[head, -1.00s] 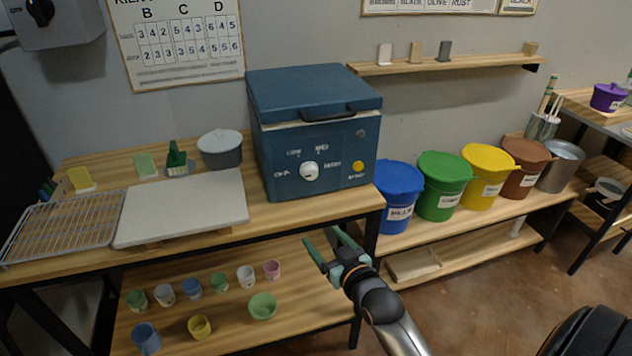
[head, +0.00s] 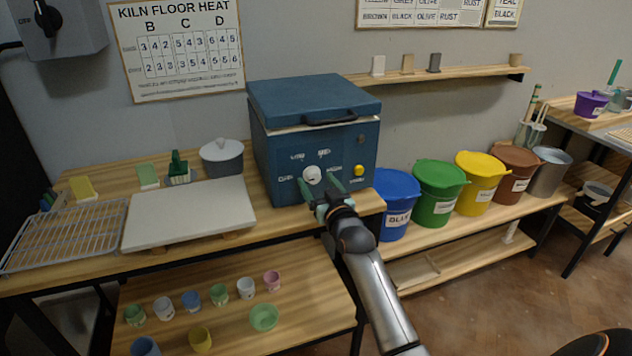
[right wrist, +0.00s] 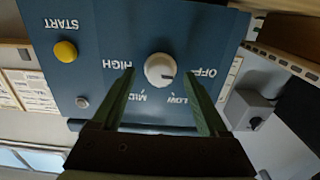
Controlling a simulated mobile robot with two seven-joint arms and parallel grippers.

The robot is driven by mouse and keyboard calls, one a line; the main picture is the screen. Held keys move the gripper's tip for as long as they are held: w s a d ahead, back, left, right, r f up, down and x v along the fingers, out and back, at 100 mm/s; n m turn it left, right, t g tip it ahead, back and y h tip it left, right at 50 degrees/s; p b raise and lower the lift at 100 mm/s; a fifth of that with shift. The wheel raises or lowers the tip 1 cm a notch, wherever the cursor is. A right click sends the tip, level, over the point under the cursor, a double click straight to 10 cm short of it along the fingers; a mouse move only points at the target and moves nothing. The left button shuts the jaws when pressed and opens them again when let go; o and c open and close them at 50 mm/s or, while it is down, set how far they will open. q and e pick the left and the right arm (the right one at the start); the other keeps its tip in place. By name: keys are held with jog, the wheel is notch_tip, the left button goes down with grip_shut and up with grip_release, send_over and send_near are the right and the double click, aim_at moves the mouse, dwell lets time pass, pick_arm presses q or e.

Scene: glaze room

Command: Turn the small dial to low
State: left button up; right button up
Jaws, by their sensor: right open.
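The small dial (head: 311,174) is a white round knob on the front of the blue kiln (head: 285,155). In the right wrist view the dial (right wrist: 159,69) shows upside down, with OFF, LOW, MID and HIGH around it. A faint mark on it seems to face between OFF and LOW; it is too small to be sure. My right gripper (head: 318,187) is open in front of the panel. In the wrist view its green fingers (right wrist: 158,77) stand on either side of the dial, with gaps visible. My left gripper is out of view.
A yellow START button (head: 359,170) sits right of the dial. A white slab (head: 190,212) and wire rack (head: 65,235) lie left of the kiln. A lidded blue bucket (head: 396,200) stands close to its right. A grey box with a black knob (head: 55,22) hangs on the wall.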

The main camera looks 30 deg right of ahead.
jog(key=shift+w+d, duration=0.15)
jog(key=shift+w, duration=0.55)
jog(key=c, duration=1.2)
